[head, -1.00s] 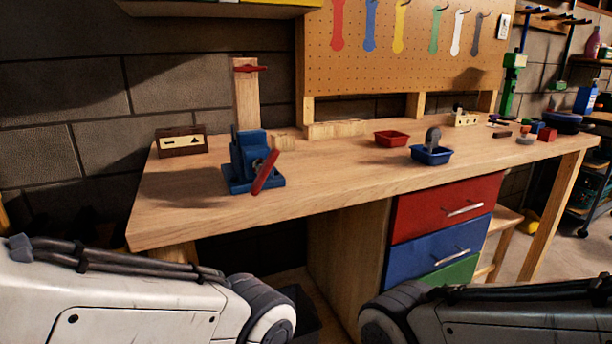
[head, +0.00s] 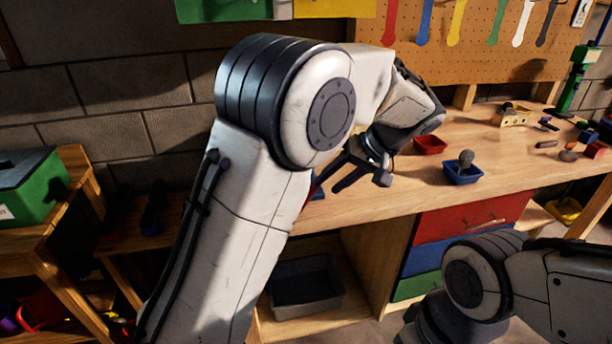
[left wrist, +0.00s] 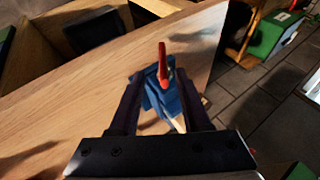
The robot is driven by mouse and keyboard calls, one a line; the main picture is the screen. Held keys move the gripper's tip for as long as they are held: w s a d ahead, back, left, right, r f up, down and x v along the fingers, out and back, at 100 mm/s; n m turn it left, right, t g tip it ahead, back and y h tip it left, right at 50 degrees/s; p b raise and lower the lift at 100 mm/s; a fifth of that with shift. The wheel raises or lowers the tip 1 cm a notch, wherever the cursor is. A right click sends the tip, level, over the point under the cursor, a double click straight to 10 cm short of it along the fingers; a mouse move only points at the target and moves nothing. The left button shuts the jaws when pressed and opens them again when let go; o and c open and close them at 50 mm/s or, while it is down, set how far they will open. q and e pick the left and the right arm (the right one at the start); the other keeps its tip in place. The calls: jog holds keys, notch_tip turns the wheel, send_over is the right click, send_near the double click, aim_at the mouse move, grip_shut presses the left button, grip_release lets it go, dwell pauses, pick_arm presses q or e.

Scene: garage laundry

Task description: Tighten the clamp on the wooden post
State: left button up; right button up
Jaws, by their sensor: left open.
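My left gripper (head: 360,184) is open above the workbench in the head view, pointing down beside a blue vise (head: 319,194), of which only a sliver shows past my arm. In the left wrist view the blue vise (left wrist: 160,98) and its red handle (left wrist: 163,64) appear between the two open fingers (left wrist: 160,84); I cannot tell whether they touch. A pale strip (left wrist: 178,124) shows by the vise; I cannot tell whether it is the post. The wooden post with its red clamp handle is hidden behind my left arm in the head view. My right gripper is out of view.
A red tray (head: 430,144) and a blue tray (head: 463,172) stand on the wooden workbench (head: 410,195). A pegboard (head: 465,62) stands behind it. Colored drawers (head: 475,217) sit below. A green box (head: 38,190) is on a shelf at left.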

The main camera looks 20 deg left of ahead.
pick_arm(q)
jog(key=shift+w+a+r, duration=0.15)
jog(key=shift+w+a, duration=0.1)
jog(key=shift+a, duration=0.1)
jog(key=x, duration=1)
jog(key=shift+a, duration=0.1)
grip_shut()
